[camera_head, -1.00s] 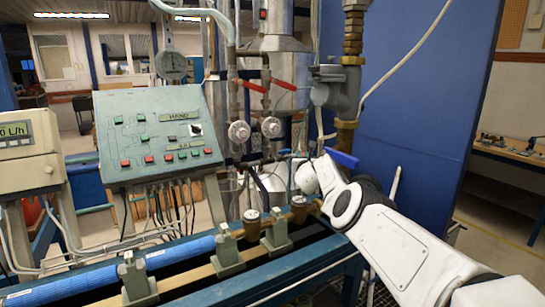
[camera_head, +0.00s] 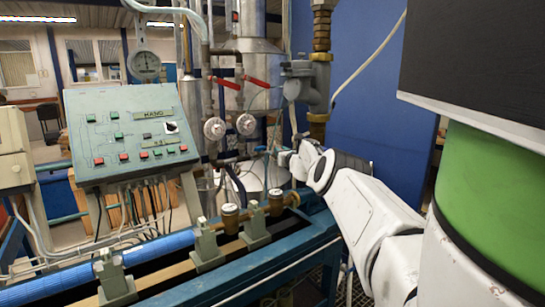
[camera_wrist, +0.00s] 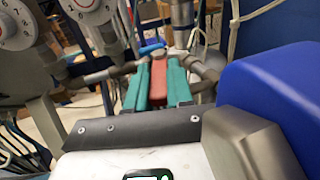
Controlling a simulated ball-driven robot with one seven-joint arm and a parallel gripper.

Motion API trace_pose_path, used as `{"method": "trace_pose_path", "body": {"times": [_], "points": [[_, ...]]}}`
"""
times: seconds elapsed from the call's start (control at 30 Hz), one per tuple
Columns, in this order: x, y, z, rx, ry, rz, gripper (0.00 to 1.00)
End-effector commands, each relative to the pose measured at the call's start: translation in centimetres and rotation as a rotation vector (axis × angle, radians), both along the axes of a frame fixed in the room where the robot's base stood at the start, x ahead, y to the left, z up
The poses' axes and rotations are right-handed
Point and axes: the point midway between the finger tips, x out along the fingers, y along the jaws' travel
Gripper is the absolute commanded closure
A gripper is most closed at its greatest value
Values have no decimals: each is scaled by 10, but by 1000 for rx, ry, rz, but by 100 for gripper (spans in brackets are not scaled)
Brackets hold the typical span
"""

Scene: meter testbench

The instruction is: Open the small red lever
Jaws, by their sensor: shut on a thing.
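The small red lever (camera_wrist: 158,82) shows in the wrist view as a red bar lying between my gripper's two teal fingers. My gripper (camera_wrist: 158,75) is shut on it, with a finger along each side. In the head view my gripper (camera_head: 285,158) is at the pipework behind the bench, right of the control panel. The lever cannot be made out there; my gripper and wrist cover that spot. The lever's joint to its valve is not clear in either view.
Two larger red levers (camera_head: 224,82) (camera_head: 257,82) sit higher on the vertical pipes, above two round dials (camera_head: 214,128) (camera_head: 246,124). A sloped control panel (camera_head: 130,135) stands left. A blue partition (camera_head: 385,100) is behind my arm. A blue pipe (camera_head: 160,256) runs along the bench.

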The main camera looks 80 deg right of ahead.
Motion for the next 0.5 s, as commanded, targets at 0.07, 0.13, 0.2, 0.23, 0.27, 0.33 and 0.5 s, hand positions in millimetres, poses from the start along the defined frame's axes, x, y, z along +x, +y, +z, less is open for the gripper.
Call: {"method": "trace_pose_path", "body": {"times": [0.07,0.13,0.2,0.23,0.27,0.33,0.5], "points": [[-3,-2,4,-4,-1,-1,100],[-4,-2,4,-3,-1,0,100],[-4,-2,4,-3,-1,0,100],[-4,-2,4,-3,-1,0,100],[-4,-2,4,-3,-1,0,100],[-4,-2,4,-3,-1,0,100],[-3,-1,3,-1,-1,0,67]]}}
